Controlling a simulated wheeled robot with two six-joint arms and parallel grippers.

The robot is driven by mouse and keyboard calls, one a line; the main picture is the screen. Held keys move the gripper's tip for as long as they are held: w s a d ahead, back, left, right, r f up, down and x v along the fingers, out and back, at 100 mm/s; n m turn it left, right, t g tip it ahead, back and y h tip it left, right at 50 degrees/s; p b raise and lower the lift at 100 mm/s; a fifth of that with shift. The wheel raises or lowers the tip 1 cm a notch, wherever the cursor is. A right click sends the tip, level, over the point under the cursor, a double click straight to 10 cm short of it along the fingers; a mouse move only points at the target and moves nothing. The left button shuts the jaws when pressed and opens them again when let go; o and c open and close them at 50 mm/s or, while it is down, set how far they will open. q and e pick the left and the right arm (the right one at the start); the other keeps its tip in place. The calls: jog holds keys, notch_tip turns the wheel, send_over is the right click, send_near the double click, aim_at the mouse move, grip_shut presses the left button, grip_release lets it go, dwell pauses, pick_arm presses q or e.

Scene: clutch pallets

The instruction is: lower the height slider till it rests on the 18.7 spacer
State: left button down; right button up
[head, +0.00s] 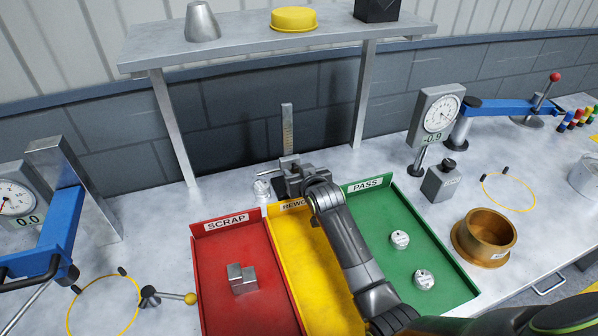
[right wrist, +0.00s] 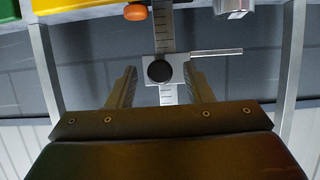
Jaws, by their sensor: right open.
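The height gauge's upright scale (head: 287,128) stands behind the bins under the shelf. It also shows in the right wrist view, where the height slider (right wrist: 175,73) with a dark round knob sits on the scale. A thin measuring arm (right wrist: 217,52) sticks out from the slider. My right gripper (head: 291,176) is open at the gauge; in the right wrist view its two fingers (right wrist: 160,80) stand either side of the slider. A silver cylinder (head: 262,190), likely the spacer, stands beside the gauge; it shows in the wrist view (right wrist: 232,8) apart from the measuring arm. Its marking is unreadable.
A red scrap bin (head: 212,265) holds metal blocks; yellow rework (head: 300,275) and green pass (head: 440,275) bins lie beside it. The shelf (head: 245,45) and its legs flank the gauge. An orange knob (right wrist: 135,12) lies near the scale in the wrist view.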

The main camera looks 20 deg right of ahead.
grip_shut()
dwell(0.3)
jog(key=shift+f, duration=0.1)
notch_tip(320, 180, down, 4)
jog(key=b, duration=0.2)
jog(key=shift+f+b, duration=0.1)
jog(key=shift+b, duration=0.2)
grip_release()
